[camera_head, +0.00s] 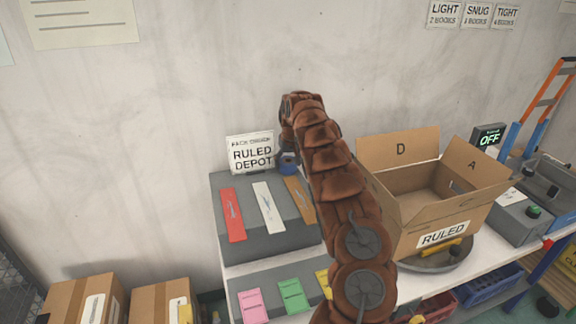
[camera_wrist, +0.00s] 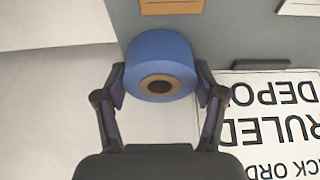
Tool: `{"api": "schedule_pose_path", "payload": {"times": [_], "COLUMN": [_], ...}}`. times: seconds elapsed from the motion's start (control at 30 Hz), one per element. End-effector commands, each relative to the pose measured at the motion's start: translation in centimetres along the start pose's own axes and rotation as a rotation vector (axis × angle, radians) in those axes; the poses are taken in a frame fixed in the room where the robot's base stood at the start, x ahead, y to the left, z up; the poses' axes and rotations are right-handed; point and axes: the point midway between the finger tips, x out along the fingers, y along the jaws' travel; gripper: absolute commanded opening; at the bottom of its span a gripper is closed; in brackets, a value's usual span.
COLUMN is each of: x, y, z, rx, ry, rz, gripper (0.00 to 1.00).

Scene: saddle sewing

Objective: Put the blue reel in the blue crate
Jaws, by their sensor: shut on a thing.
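The blue reel (camera_wrist: 152,50) has a brown core with a dark hole. In the wrist view it sits between the two fingers of my gripper (camera_wrist: 160,85), which is shut on its sides. In the head view the reel (camera_head: 288,167) shows small beside the RULED DEPOT sign, at the back of the grey stepped stand, partly hidden by my gripper (camera_head: 287,153). Whether it touches the stand is unclear. The blue crate (camera_head: 488,286) is low at the right, below the table edge; its inside is mostly hidden.
The grey stand (camera_head: 275,242) holds red, white and orange cards. The RULED DEPOT sign (camera_head: 251,153) stands behind it. An open cardboard box (camera_head: 440,215) marked RULED is right of my arm. A red crate (camera_head: 441,308) is left of the blue one. Boxes (camera_head: 85,300) stand lower left.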

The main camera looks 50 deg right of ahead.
Motion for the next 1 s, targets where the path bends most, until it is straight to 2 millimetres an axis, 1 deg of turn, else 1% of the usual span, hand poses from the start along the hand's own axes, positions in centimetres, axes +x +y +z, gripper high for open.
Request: {"api": "schedule_pose_path", "payload": {"times": [0.17,0.27,0.7,1.0], "x": [-0.2,-0.6,-3.3,-3.5], "y": [-0.1,-0.2,-0.1,0.0], "z": [-0.1,-0.2,-1.0,-0.1], "rx": [-0.001,-0.002,-0.002,-0.004], "ry": [0.0,0.0,0.001,-0.003], "rz": [0.0,0.0,0.0,0.0], "gripper": [0.25,0.25,0.25,0.25]}}
